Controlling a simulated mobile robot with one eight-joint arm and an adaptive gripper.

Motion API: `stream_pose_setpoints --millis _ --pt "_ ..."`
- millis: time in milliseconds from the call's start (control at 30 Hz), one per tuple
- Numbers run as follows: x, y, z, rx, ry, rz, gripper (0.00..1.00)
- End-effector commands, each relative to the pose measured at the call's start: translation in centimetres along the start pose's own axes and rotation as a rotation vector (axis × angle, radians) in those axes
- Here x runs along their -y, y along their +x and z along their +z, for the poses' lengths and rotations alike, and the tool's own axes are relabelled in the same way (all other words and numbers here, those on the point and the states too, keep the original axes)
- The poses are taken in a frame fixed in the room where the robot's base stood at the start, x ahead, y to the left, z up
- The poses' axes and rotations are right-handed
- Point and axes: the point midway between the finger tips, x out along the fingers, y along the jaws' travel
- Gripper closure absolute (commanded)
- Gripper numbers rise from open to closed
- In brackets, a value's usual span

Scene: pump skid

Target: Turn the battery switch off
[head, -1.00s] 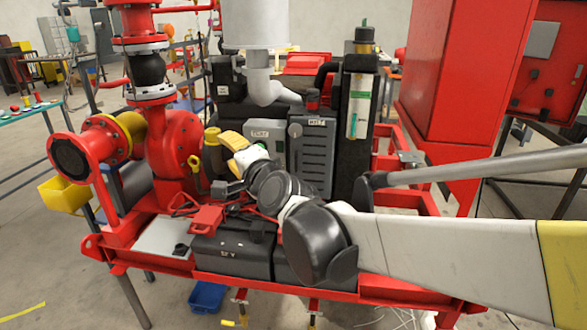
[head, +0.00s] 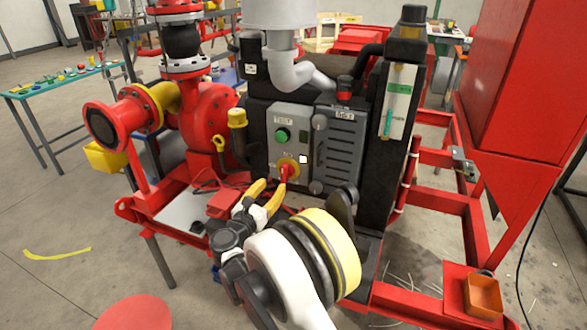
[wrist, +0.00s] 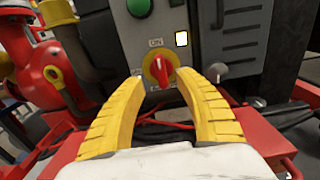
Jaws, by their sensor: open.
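The battery switch (head: 284,172) is a red handle on a yellow round plate, low on a grey control box (head: 303,126). In the wrist view the switch (wrist: 160,69) stands between and beyond my two yellow fingers, its handle close to upright, with "ON" lettered above it. My gripper (head: 271,188) is open, its fingers spread to either side of the switch. In the wrist view my gripper (wrist: 160,82) holds nothing. I cannot tell whether a fingertip touches the plate.
A green button (head: 282,135) sits above the switch. A grey louvred panel (head: 338,150) stands to the right. A red pump (head: 205,120) and yellow-capped pipe (head: 237,118) are to the left. The red skid frame (head: 408,300) runs below.

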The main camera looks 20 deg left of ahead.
Motion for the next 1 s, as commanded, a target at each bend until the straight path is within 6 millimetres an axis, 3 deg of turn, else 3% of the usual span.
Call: stream_pose_setpoints --millis 433,600,867,900,1000 --pt "0.1 8.3 -0.1 0.002 -0.004 -0.001 0.59" --pt "0.1 9.6 0.0 0.002 -0.005 0.001 0.59" --pt "0.1 9.8 0.2 0.002 -0.005 0.001 0.59" --pt "0.1 9.8 0.2 0.002 -0.005 0.001 0.61" --pt "0.1 9.8 0.2 0.002 -0.005 0.001 0.91"
